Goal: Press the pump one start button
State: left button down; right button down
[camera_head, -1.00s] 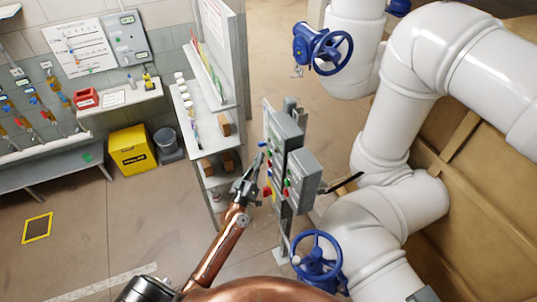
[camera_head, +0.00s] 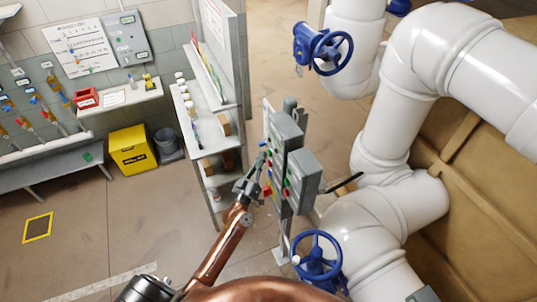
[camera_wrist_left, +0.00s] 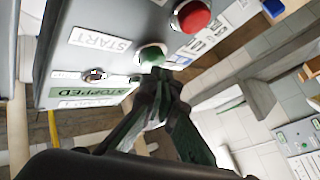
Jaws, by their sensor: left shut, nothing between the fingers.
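A grey control panel (camera_head: 287,128) stands on a post in the middle of the head view, with a second grey box (camera_head: 302,172) beside it. In the left wrist view, a green button (camera_wrist_left: 152,54) sits beside a START label (camera_wrist_left: 99,39), with a red button (camera_wrist_left: 194,15) above it. My left gripper (camera_head: 262,160) is shut and empty, in front of the panel. Its fingertips (camera_wrist_left: 163,77) are right at the lower edge of the green button; I cannot tell whether they touch it.
A blue handwheel (camera_head: 318,256) and thick white pipes (camera_head: 385,130) stand close to the right of the panel. A shelf (camera_head: 207,120) with bottles and boxes is behind on the left. The floor (camera_head: 90,225) at left is mostly clear.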

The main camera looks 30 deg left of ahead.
pick_arm(q)
jog(key=shift+w+d, duration=0.15)
jog(key=shift+w, duration=0.05)
pick_arm(e)
jog(key=shift+d+r, duration=0.1)
jog(key=shift+d, duration=0.2)
pick_arm(q)
jog(key=shift+w+d, duration=0.15)
pick_arm(e)
jog(key=shift+a, duration=0.25)
dwell(0.4)
pick_arm(q)
jog(key=shift+s+a, duration=0.6)
jog(key=shift+s, duration=0.05)
jog(key=s+a, duration=0.3)
jog(key=shift+s+a, duration=0.1)
jog(key=shift+s, duration=0.3)
pick_arm(e)
jog(key=shift+d, duration=0.25)
